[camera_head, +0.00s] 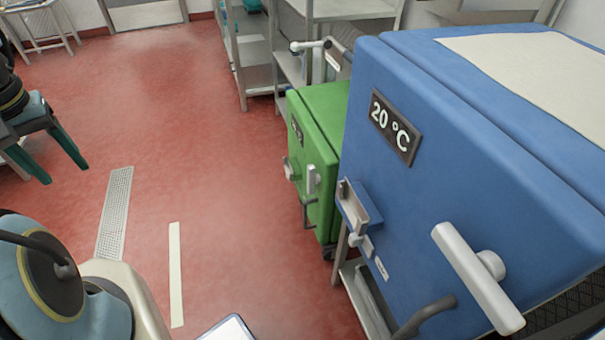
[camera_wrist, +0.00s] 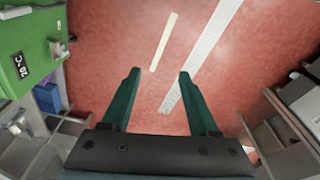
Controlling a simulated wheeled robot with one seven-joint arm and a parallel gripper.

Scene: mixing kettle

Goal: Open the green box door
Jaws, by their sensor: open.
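The green box (camera_head: 322,140) stands behind the large blue box, which hides part of its right side. Its door (camera_head: 309,170) faces left and looks shut, with a pale handle (camera_head: 313,179) on it. In the wrist view the green box (camera_wrist: 35,35) is at the upper left, with a dark temperature label and pale handle parts (camera_wrist: 58,48). My gripper (camera_head: 60,165) is at the left edge of the head view, well apart from the box across the floor. In the wrist view my gripper (camera_wrist: 158,72) is open, with nothing between its fingers.
The blue box (camera_head: 430,140) with a "20 °C" label and a large pale handle (camera_head: 478,275) fills the right side. Metal shelves (camera_head: 290,50) stand behind the green box. Red floor (camera_head: 190,130) with a drain strip (camera_head: 116,205) lies open in the middle.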

